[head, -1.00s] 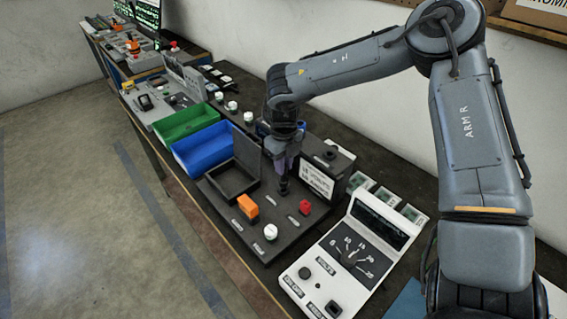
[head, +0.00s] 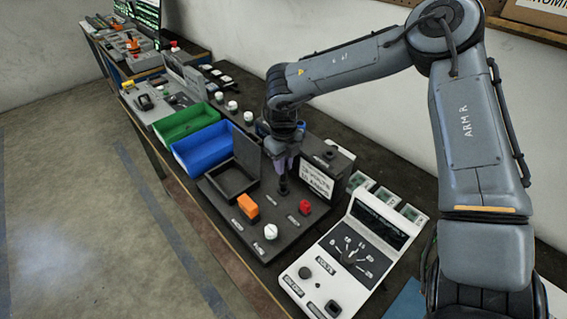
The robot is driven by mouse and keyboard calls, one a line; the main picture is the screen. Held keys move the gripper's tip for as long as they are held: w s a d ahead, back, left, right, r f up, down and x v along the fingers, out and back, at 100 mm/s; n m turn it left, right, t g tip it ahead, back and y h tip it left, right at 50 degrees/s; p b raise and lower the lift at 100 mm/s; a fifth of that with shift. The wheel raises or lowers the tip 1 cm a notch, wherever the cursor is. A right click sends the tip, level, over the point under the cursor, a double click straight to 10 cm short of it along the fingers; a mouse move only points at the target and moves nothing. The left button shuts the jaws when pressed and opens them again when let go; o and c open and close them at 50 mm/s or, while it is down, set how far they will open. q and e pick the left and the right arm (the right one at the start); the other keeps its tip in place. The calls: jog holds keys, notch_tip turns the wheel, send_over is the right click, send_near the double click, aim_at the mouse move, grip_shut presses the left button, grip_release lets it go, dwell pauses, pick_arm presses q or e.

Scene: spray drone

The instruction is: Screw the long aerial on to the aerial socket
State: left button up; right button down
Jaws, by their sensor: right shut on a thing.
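My right gripper (head: 284,176) points down over the dark board (head: 285,236) on the bench. It is shut on a dark upright piece (head: 283,187), which looks like the aerial, with its lower end at or just above the board. The gripper hides most of this piece, and I cannot tell whether it touches a socket. The aerial socket is not clearly visible under it. My left gripper is not in view.
On the board are an orange block (head: 247,206), a white knob (head: 270,231), a red knob (head: 305,207) and an open dark box (head: 232,181). A blue bin (head: 203,148) and a green bin (head: 187,124) stand behind.

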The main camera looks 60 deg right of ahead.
jog(key=shift+f, duration=0.25)
dwell(0.3)
jog(key=shift+f+b, duration=0.75)
jog(key=shift+f, duration=0.05)
jog(key=c, duration=0.9)
grip_release()
jog(key=shift+r, duration=0.1)
jog(key=shift+r, duration=0.45)
notch_tip(320, 180, up, 10)
jog(key=shift+f+p, duration=0.1)
jog(key=shift+p, duration=0.95)
